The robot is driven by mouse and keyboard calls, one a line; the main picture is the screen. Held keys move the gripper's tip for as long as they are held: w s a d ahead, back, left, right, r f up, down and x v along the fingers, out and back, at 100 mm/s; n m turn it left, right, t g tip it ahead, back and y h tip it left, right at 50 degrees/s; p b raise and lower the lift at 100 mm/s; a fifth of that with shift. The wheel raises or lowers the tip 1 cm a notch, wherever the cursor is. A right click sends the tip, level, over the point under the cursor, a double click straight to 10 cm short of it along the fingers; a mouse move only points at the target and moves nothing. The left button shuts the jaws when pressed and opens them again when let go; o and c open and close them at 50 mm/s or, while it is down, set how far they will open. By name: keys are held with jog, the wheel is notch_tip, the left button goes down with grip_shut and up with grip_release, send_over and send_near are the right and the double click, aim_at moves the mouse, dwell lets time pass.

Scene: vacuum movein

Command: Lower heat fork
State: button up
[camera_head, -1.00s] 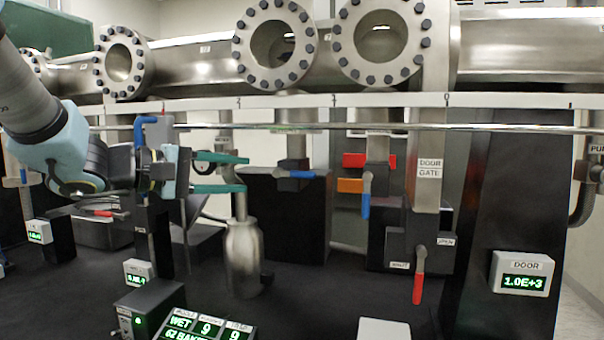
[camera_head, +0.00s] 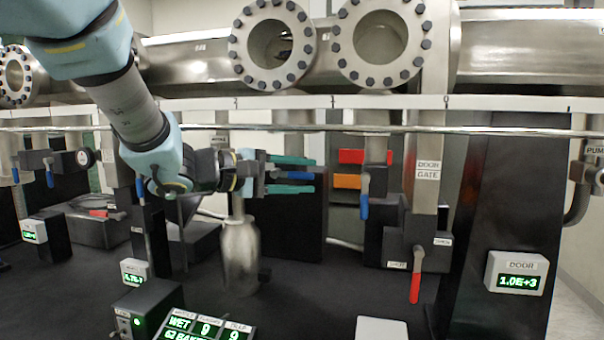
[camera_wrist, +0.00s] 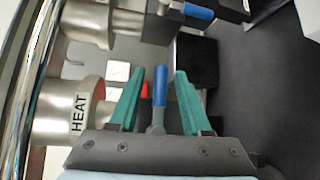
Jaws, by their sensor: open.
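My gripper (camera_head: 293,174) has its teal fingers spread in the middle of the head view. A blue-handled lever (camera_head: 298,175) lies sideways between them. In the wrist view the blue handle (camera_wrist: 159,86) shows between my gripper's open fingers (camera_wrist: 156,92), apart from both. The label HEAT (camera_wrist: 79,114) is on the metal pipe (camera_wrist: 62,110) beside it, left of the fingers. I cannot tell which part is the fork itself.
To the right are a hanging blue handle (camera_head: 364,198), red (camera_head: 366,157) and orange (camera_head: 347,181) blocks, and the door gate's red handle (camera_head: 415,282). A horizontal rail (camera_head: 480,129) runs above my gripper.

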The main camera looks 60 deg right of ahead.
jog(key=shift+d, duration=0.1)
grip_shut()
dwell(0.4)
dwell(1.0)
